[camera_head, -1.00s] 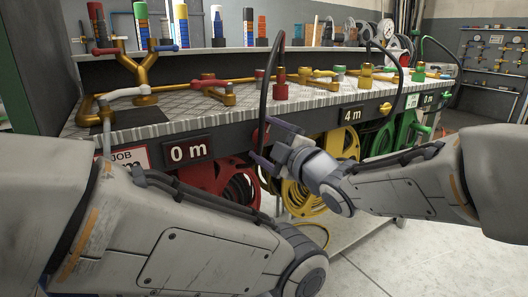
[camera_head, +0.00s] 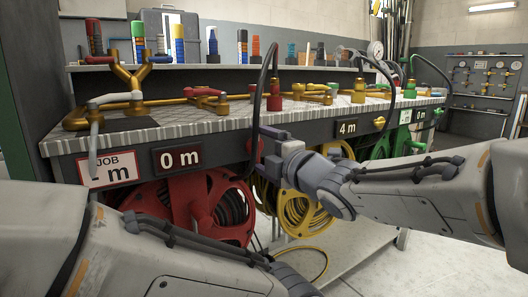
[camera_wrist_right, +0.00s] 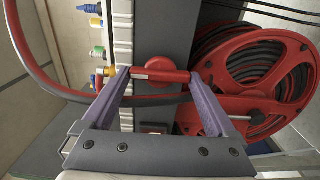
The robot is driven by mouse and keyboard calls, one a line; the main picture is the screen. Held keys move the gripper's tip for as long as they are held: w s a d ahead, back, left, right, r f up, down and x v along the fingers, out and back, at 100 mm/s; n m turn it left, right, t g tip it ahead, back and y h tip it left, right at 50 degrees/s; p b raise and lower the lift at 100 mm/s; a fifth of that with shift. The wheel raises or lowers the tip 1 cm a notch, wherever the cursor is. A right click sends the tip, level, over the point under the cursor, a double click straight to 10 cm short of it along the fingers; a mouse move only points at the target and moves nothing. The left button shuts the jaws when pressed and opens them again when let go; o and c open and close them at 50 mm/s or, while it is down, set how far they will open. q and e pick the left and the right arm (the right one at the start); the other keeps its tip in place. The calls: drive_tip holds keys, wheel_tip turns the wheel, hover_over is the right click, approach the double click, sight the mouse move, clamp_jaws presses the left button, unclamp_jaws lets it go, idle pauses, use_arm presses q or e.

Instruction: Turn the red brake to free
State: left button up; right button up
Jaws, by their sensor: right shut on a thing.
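The red brake (camera_wrist_right: 160,76) is a red bar on a round red hub on the dark bench front. In the right wrist view the bar lies across between the purple fingertips of my right gripper (camera_wrist_right: 158,78), which touch or nearly touch its ends. My right gripper also shows in the head view (camera_head: 263,150), against the bench front between the 0 m and 4 m signs. There it mostly hides the brake. The red hose reel (camera_head: 205,195) hangs below the bench; it fills the right of the wrist view (camera_wrist_right: 255,75). My left gripper is out of view.
The 0 m sign (camera_head: 178,158) and 4 m sign (camera_head: 347,127) are on the bench front. A yellow reel (camera_head: 305,208) hangs near my right forearm. A dark hose arches over the bench edge close to my right gripper. Brass pipes and valves cover the benchtop.

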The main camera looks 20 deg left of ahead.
drive_tip(key=shift+d, duration=0.1)
drive_tip(key=o, duration=1)
drive_tip(key=p+v, duration=0.2)
drive_tip(key=v, duration=0.8)
drive_tip(key=shift+s+d+f+p, duration=0.1)
drive_tip(key=shift+d+p, duration=0.1)
drive_tip(key=shift+p, duration=0.1)
